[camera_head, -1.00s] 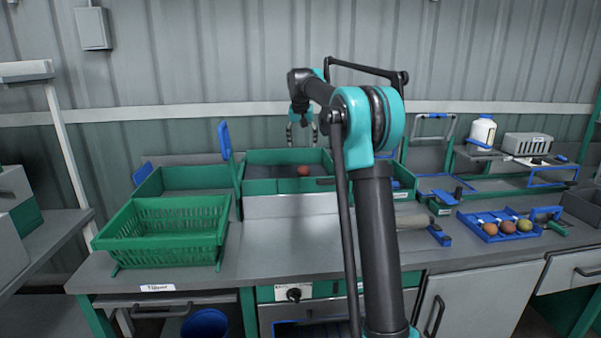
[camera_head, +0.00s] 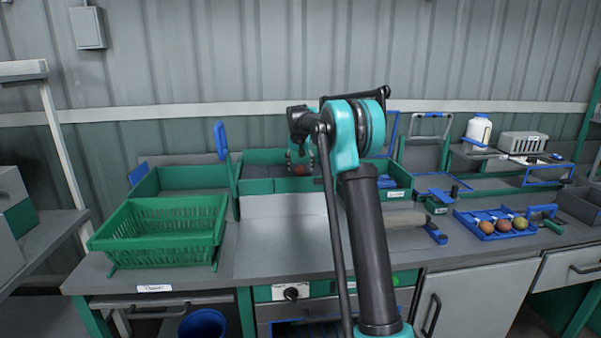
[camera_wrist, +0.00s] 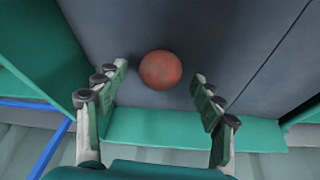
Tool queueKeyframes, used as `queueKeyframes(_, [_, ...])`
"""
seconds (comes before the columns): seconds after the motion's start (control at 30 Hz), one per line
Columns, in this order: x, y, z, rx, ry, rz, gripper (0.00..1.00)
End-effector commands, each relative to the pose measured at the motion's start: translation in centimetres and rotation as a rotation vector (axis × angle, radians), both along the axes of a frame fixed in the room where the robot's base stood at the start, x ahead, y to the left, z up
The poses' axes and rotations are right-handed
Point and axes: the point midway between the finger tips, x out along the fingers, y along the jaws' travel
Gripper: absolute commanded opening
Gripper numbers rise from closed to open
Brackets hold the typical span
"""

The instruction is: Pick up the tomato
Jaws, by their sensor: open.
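A round red-orange tomato (camera_wrist: 160,70) lies on the grey floor of a green-walled bin, near the bin's green wall (camera_wrist: 185,128) in the wrist view. The tomato also shows in the head view (camera_head: 299,170), inside the middle bin (camera_head: 258,186) at the back of the bench. My gripper (camera_wrist: 162,82) is open and empty, pointing down over the bin. Its two fingers stand to the left and right of the tomato in the wrist view, apart from it. In the head view my gripper (camera_head: 299,160) is small and partly merges with the bin behind it.
An empty-looking green basket (camera_head: 160,230) stands at the left of the bench. A white bottle (camera_head: 478,132) and grey crate (camera_head: 525,143) stand on the right shelf. The bench front between is mostly clear.

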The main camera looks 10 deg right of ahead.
Motion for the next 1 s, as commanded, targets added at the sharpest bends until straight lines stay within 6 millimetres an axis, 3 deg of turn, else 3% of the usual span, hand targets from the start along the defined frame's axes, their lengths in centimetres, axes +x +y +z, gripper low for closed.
queueKeyframes(0.1, [0.41, -0.1, -1.04, 0.0, 0.0, 0.0, 0.68])
queueKeyframes(0.3, [0.44, -0.11, -1.13, 0.0, 0.0, 0.0, 0.68])
queueKeyframes(0.63, [0.43, -0.12, -1.1, 0.0, 0.0, 0.0, 0.29])
queueKeyframes(1.0, [0.43, -0.11, -0.82, 0.0, 0.0, 0.0, 0.29])
